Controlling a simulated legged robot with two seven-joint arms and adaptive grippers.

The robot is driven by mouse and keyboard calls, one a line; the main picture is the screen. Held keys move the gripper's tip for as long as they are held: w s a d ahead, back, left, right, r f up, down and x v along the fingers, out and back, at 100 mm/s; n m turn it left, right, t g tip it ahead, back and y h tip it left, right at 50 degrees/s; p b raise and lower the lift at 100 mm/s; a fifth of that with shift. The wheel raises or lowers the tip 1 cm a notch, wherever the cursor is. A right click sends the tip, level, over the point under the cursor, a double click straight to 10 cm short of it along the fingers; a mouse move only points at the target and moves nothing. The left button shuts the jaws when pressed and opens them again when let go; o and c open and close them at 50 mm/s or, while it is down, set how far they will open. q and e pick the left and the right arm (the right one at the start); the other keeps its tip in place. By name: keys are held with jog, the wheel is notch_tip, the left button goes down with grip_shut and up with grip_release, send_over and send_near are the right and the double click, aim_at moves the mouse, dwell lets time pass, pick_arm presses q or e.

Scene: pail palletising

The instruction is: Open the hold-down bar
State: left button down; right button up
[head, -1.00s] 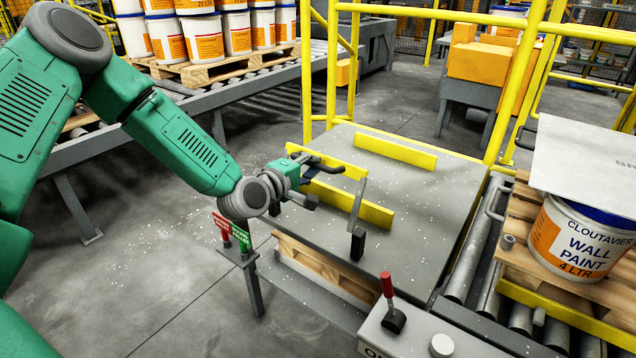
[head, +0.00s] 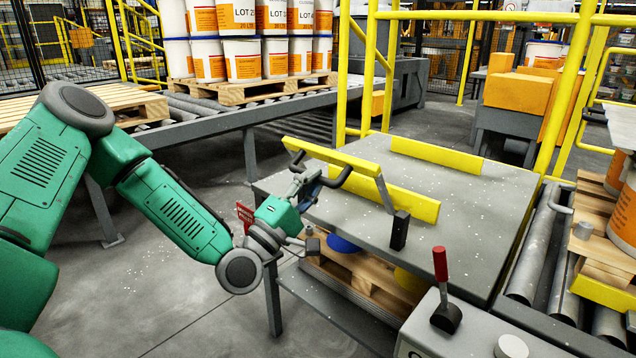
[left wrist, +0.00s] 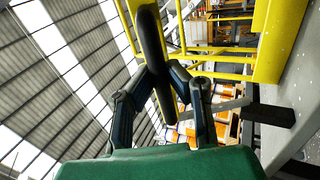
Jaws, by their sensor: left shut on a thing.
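The hold-down bar (head: 330,154) is a yellow strip with a black handle (head: 339,179), held above the grey plate (head: 455,190) by a grey side arm that rises from a black block (head: 400,231). The side arm leans to the left. My left gripper (head: 312,180) is shut on the black handle, at the bar's left part. In the left wrist view the dark handle (left wrist: 152,45) runs between the two fingers (left wrist: 164,88). The far end of the bar's mount is hidden. My right gripper is not in view.
A red-knobbed lever (head: 440,264) stands on a grey control box in front. Yellow rails (head: 415,15) rise behind the plate. A wooden pallet (head: 365,280) with something blue shows under the plate. Rollers (head: 530,265) lie at right; pails stand on a conveyor behind.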

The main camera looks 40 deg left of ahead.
pick_arm(q)
jog(key=shift+s+d+f+b, duration=0.1)
jog(key=shift+s+f+b, duration=0.2)
jog(key=shift+f, duration=0.25)
jog(key=shift+s+d+f+b, duration=0.1)
jog(key=shift+s+f+b, duration=0.15)
jog(key=shift+f, duration=0.3)
jog(key=c, duration=1.7)
grip_release()
jog(key=shift+o, duration=0.8)
jog(key=shift+w+d, duration=0.15)
jog(key=v, duration=1.2)
